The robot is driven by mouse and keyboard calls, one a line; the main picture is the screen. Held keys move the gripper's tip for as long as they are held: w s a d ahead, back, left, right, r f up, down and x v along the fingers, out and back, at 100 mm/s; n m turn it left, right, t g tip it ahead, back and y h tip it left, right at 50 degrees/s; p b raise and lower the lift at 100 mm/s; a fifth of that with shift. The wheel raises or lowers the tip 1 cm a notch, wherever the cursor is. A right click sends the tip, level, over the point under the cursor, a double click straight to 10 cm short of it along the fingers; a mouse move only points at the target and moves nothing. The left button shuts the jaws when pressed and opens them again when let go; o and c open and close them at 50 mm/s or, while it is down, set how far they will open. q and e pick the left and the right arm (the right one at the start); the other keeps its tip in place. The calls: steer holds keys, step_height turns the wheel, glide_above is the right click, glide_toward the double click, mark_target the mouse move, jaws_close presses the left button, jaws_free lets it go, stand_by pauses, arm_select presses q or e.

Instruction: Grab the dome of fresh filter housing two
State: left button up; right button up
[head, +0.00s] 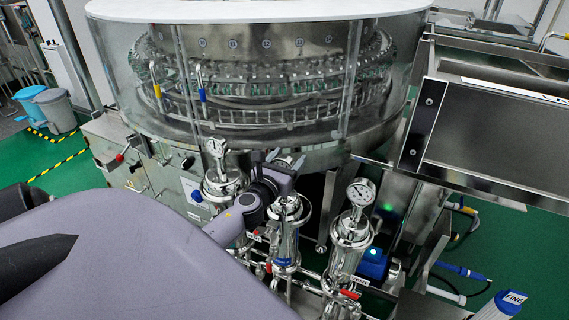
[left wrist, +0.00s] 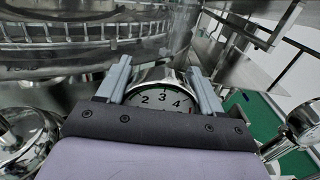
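Several steel filter housings with domed tops stand in front of the washer. The middle housing (head: 286,240) has a blue label; my left gripper (head: 285,159) is at its top, hiding its gauge and part of its dome (head: 287,208) in the head view. In the left wrist view, the left gripper (left wrist: 160,68) has its two fingers wide apart, with a round pressure gauge (left wrist: 162,98) between them. The dome under that gauge is hidden by the gripper body, and I cannot tell whether the fingers touch anything. My right gripper is not in view.
The left housing's gauge (head: 217,147) and the right housing's gauge (head: 361,192) stand close on either side. The glass-walled rotary washer (head: 260,120) is right behind. Pipes with red handles (head: 349,294) run below. A steel conveyor trough (head: 500,130) is at right.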

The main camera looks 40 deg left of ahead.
arm_select(q)
jaws_close()
steer(key=shift+w+r, duration=0.1)
steer(key=shift+r, duration=0.1)
steer(key=shift+r, duration=0.1)
